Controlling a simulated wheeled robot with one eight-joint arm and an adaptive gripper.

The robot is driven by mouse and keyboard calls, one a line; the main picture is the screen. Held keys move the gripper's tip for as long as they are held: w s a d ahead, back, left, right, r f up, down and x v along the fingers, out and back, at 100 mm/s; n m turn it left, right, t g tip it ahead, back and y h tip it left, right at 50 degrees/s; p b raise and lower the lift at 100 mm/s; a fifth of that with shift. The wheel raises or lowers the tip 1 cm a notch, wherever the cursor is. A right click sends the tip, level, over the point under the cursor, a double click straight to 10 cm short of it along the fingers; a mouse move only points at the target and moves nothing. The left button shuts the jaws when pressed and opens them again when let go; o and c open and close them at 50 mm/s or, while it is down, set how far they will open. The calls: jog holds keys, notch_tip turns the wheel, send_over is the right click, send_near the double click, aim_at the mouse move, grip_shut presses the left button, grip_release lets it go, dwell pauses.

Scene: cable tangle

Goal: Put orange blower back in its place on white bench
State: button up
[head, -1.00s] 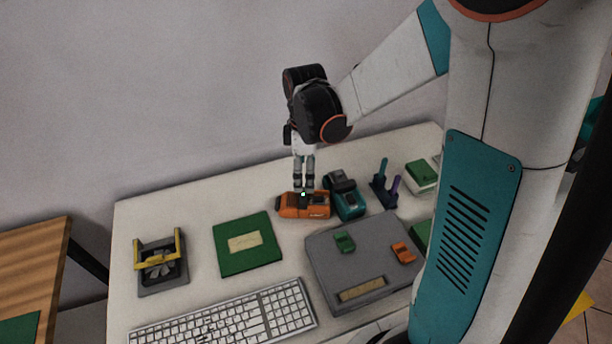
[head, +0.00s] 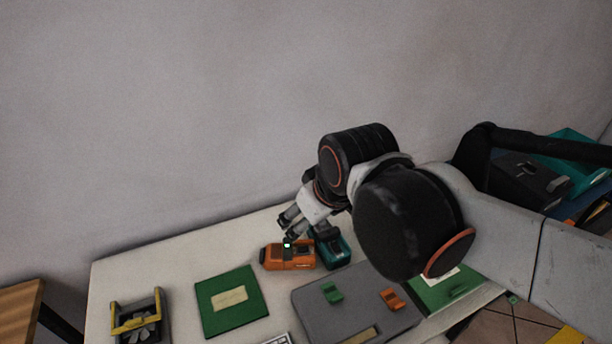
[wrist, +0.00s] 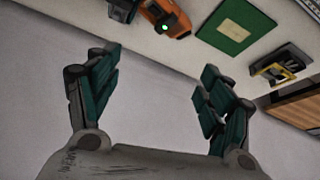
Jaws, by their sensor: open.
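The orange blower (head: 289,255) lies on the white bench (head: 180,265) near its back edge, with a small green light on it. In the wrist view the blower (wrist: 170,18) is at the top, beyond the fingertips and not between them. A teal device (head: 333,250) stands just right of it. My gripper (head: 289,226) is close behind and above the blower in the head view, tilted. In the wrist view my gripper (wrist: 158,75) is open, with its teal fingers wide apart and nothing between them. Whether a finger touches the blower cannot be told.
A green board (head: 231,302) lies left of the blower. A fan in a yellow-handled frame (head: 140,318) is at the far left. A grey case (head: 350,305) with small green and orange pieces is in front.

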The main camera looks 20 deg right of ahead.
jog(key=s+m, duration=0.1)
jog(key=s+m+t, duration=0.1)
jog(key=shift+s+r, duration=0.3)
jog(key=shift+s, duration=0.1)
